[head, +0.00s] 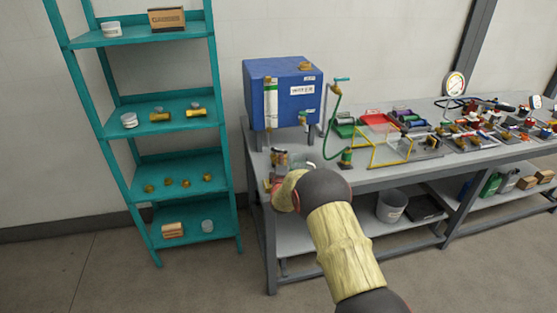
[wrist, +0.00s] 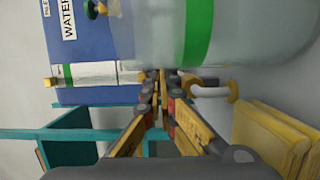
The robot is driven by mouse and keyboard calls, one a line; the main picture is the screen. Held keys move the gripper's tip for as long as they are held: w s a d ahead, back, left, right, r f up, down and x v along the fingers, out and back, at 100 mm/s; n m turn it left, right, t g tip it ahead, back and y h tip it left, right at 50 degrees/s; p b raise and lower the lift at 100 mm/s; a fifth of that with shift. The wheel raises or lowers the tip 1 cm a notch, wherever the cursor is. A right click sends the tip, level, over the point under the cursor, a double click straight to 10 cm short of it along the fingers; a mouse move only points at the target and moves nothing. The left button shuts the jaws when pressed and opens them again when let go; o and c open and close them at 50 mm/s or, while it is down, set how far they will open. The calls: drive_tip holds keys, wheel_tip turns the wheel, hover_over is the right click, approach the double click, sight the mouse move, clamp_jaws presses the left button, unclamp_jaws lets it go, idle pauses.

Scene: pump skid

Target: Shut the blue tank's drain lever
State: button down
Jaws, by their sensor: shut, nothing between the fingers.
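The blue tank (head: 285,95) stands on the left end of the grey bench. It carries a white label and a sight tube with a green band (head: 271,98). A small brass fitting (head: 303,118) is low on its front right; whether this is the drain lever I cannot tell. In the wrist view the tank (wrist: 85,45) is sideways at the upper left, with a brass and green fitting (wrist: 97,8) at the top edge. My gripper (wrist: 158,85) is shut and empty, in front of the tank's lower edge. In the head view my gripper (head: 280,163) is partly hidden by my arm.
A large clear vessel with a green band (wrist: 200,35) is close to my fingers in the wrist view. A green hose (head: 330,125) loops right of the tank. Trays and fittings crowd the bench (head: 390,178) to the right. A teal shelf (head: 180,160) stands left.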

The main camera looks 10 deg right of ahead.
drive_tip(key=shift+w+d, duration=0.1)
drive_tip(key=shift+d, duration=0.2)
idle(0.5)
drive_tip(key=v, duration=1.2)
